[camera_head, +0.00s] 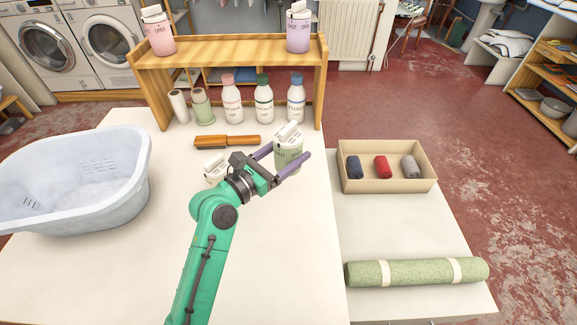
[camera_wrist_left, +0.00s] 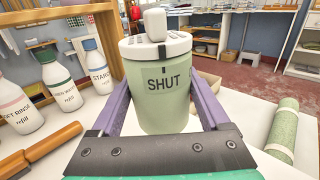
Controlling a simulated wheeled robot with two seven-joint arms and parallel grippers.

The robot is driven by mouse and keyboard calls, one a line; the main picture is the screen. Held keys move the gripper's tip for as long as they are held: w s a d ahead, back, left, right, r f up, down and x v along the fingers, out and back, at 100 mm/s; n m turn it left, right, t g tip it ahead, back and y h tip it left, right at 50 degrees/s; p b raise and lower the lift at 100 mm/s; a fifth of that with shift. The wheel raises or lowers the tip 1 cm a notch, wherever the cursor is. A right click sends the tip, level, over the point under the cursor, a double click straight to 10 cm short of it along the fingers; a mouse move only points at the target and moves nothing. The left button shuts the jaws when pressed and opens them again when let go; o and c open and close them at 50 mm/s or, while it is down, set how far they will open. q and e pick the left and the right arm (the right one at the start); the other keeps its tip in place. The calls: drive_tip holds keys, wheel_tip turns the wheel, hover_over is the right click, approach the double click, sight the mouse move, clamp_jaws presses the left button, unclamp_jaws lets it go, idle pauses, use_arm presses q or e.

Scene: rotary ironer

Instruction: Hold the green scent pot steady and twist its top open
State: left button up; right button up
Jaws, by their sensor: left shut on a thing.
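The green scent pot (camera_head: 288,157) stands upright on the white table, with a white top and a raised white knob. In the left wrist view the pot (camera_wrist_left: 164,100) fills the middle, with the word SHUT on its front. A dark mark on the white top (camera_wrist_left: 158,45) sits roughly above that word. My left gripper (camera_head: 284,156) is shut on the pot's body, one purple finger on each side. The top is clear of the fingers. My right gripper is not in view.
A white-topped item (camera_head: 214,166) stands close left of my gripper, partly hidden. A wooden-handled brush (camera_head: 227,141) lies behind it. Several bottles (camera_head: 263,103) stand under the wooden shelf (camera_head: 230,52). A basin (camera_head: 75,180) is left; a cardboard box (camera_head: 388,184) and green roll (camera_head: 417,271) are right.

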use_arm(q)
drive_tip(key=shift+r, duration=0.2)
wheel_tip(320, 180, down, 7)
drive_tip(key=shift+f, duration=0.1)
drive_tip(key=shift+f, duration=1.25)
drive_tip(key=shift+f, duration=0.15)
drive_tip(key=o, duration=1.2)
